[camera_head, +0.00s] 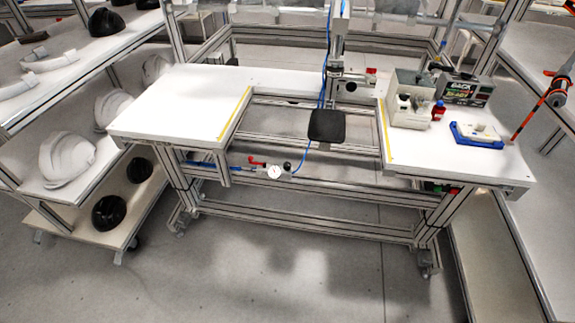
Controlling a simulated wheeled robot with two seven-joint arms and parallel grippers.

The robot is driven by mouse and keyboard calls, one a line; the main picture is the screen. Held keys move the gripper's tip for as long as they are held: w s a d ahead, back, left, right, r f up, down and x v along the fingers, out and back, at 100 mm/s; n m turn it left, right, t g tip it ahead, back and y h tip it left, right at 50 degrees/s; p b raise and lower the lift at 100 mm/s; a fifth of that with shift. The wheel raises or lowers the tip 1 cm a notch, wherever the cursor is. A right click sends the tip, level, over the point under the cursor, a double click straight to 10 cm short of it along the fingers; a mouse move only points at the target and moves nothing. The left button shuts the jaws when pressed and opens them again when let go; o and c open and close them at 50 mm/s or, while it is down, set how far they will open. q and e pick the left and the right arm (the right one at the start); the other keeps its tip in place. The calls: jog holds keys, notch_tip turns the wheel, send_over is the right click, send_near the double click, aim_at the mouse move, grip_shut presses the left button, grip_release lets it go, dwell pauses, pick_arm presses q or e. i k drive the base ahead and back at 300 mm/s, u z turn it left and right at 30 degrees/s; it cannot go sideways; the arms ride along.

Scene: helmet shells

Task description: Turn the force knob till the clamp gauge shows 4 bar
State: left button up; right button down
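A small round gauge with a white face (275,172) sits at the front of the workbench, below the tabletop gap. Its needle and numbers are too small to read. A dark round knob (287,166) is just right of the gauge. A red lever-like part (256,162) is to its left. Blue air tubes lead to the assembly from the left and away to the upper right. Neither of my grippers is in view.
The white workbench (180,100) has a central gap with a dark square pad (327,126) on a vertical column. Boxes, a red bottle (438,110) and a blue tray (458,138) stand on its right. Helmet-shell racks (68,160) flank the left. The floor in front is clear.

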aim_at(286, 167)
jog(key=u, duration=0.45)
jog(key=k, duration=0.55)
jog(key=u, duration=0.95)
jog(key=i, duration=0.95)
jog(key=z, duration=0.65)
